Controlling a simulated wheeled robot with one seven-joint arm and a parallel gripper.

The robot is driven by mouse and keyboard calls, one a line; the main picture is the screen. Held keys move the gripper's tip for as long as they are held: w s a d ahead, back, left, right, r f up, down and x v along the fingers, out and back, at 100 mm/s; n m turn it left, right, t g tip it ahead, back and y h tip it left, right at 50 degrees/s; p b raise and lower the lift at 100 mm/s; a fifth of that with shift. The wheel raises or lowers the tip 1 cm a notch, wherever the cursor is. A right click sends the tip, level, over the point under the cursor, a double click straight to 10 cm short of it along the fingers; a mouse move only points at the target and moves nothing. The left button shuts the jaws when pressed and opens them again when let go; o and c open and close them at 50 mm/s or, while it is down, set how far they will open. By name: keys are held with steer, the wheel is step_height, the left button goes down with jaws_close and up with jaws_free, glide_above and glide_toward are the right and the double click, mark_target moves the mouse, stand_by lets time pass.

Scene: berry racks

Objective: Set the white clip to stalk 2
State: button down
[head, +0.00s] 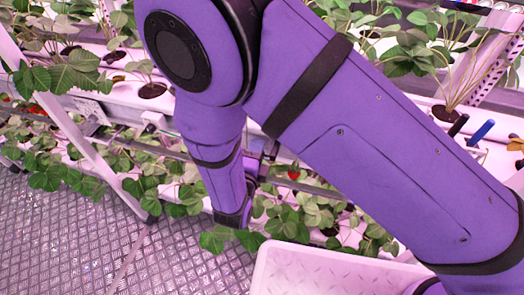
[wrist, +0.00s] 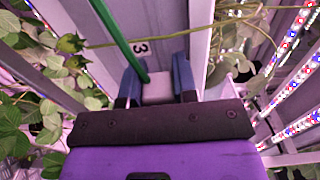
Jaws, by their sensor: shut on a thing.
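In the wrist view my gripper (wrist: 156,74) has its two blue fingers on either side of a small pale block, which looks like the white clip (wrist: 157,91). A thick green stalk (wrist: 118,38) runs down from the top edge to the left finger and the clip's far left corner. I cannot tell whether it touches the clip. Just beyond the clip a label with the number 3 (wrist: 140,47) is on a pale upright panel. No label 2 is readable. In the head view my arm hides the gripper and the clip.
A thin stem with a green unripe berry (wrist: 70,43) crosses beyond the fingers in the wrist view. Leaves crowd both sides, with lit strips (wrist: 296,80) at right. In the head view a white crate (head: 330,262) stands below my arm. Grated floor (head: 70,250) is clear at left.

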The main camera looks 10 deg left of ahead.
steer(key=a, duration=1.1)
steer(key=shift+w+a, duration=0.15)
steer(key=shift+w, duration=0.25)
steer(key=c, duration=0.9)
jaws_free()
steer(key=s, duration=1)
steer(key=shift+s+a, duration=0.4)
